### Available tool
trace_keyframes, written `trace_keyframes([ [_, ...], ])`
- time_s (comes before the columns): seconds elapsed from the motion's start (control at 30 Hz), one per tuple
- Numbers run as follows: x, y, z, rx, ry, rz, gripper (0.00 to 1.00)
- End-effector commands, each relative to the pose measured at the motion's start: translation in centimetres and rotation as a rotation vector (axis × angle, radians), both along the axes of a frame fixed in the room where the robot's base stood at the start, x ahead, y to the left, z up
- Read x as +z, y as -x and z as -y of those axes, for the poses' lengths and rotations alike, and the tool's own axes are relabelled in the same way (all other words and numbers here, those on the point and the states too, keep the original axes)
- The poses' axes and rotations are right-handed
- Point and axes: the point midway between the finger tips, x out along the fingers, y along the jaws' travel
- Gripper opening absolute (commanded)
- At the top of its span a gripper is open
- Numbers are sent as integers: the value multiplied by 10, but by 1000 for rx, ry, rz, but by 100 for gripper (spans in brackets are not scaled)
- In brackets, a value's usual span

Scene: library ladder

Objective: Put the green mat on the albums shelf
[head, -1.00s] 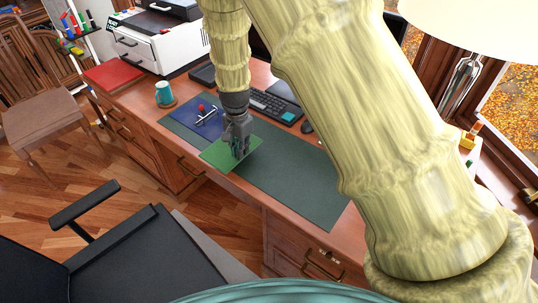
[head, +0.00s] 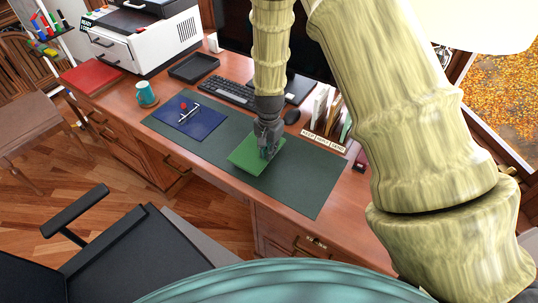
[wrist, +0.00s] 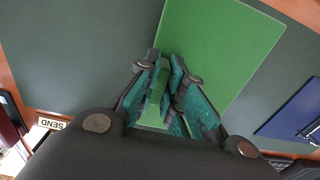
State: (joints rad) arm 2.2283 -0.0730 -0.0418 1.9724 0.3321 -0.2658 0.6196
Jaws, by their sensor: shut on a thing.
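The green mat (head: 246,158) is a flat bright green sheet over the dark green desk pad (head: 305,190). My gripper (head: 268,150) is shut on the mat from above. In the wrist view, the mat (wrist: 225,45) spreads out beyond my gripper (wrist: 160,85), whose fingers close around an upright green piece that seems part of it. I cannot tell whether the mat touches the pad or hangs just above it. No shelf that I can identify as the albums shelf shows in these frames.
A blue clipboard-like board (head: 190,116), a teal mug (head: 146,94), a keyboard (head: 228,92), a black tray (head: 194,67) and a printer (head: 145,38) are on the desk. A labelled sorter (head: 324,140) stands to the right. A black armchair (head: 125,255) blocks the front left.

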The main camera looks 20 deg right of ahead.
Motion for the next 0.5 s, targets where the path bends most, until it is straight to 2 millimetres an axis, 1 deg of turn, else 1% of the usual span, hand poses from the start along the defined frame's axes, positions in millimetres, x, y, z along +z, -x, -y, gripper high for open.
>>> trace_keyframes([
  [0.3,-27,1,0,0,0,-3,0],
  [0.5,-31,0,0,0,0,0,0],
])
